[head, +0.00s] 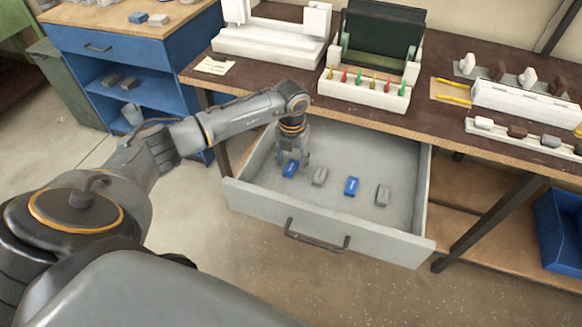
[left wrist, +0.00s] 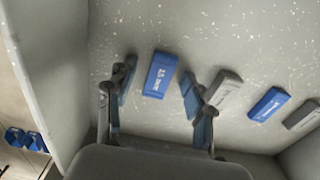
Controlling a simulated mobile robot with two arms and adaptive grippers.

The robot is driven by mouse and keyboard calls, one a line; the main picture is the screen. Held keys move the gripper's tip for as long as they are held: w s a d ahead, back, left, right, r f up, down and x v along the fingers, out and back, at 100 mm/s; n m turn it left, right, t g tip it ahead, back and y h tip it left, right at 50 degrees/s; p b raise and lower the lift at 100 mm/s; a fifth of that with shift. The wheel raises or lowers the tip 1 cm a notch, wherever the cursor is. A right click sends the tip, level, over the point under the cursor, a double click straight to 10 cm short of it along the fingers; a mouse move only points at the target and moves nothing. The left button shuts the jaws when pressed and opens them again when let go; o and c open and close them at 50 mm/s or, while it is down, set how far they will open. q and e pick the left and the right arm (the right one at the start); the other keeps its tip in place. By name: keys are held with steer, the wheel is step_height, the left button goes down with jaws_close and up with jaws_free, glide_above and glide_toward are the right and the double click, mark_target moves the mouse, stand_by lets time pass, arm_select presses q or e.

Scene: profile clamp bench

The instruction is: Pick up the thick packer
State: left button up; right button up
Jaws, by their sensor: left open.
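Several packers lie in a spaced row on the floor of the open drawer (head: 335,222), blue and grey by turns. The leftmost blue packer (head: 290,169) bears a white marking, too small to read surely; it shows in the left wrist view (left wrist: 160,74). To its right are a grey packer (head: 320,177), another blue packer (head: 351,186) and another grey packer (head: 383,195). I cannot tell surely which is thick. My left gripper (head: 294,160) points down over the leftmost blue packer, open and empty. In the wrist view that packer appears between the fingertips, not gripped. My right gripper is out of view.
The drawer walls surround the packers, with a handle (head: 316,240) at the front. Above is the bench top (head: 300,101) with a white rack (head: 366,92) of coloured pegs. A blue cabinet (head: 130,50) stands left.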

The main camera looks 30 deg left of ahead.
arm_select(q)
steer(key=c, duration=0.9)
